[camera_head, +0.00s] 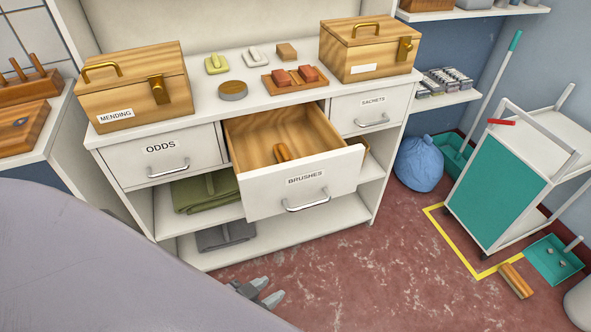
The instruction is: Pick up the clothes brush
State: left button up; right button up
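The drawer labelled BRUSHES (330,187) is pulled open in the middle of the white cabinet. Inside it lies a small wooden piece (283,152), which looks like a clothes brush or its handle; its lower part is hidden by the drawer front. Another wooden brush-like block (516,281) lies on the floor at the lower right. My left gripper (276,288) shows at the bottom, low in front of the cabinet and apart from the drawer. Its two grey fingers are parted and nothing shows between them. My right gripper is not in view.
Shut drawers labelled ODDS (165,160) and SACHETS (372,108) flank the open one. Boxes (135,90) (368,50) stand on the cabinet top. A teal cart (498,190) is at right. A large pale smooth shape fills the lower left. Red floor before the cabinet is clear.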

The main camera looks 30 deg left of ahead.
aim_at(282, 153)
jog(key=u, duration=2.75)
jog(key=z, duration=1.8)
jog(key=j, duration=0.25)
jog(key=i+j, duration=0.1)
jog(key=j, duration=0.15)
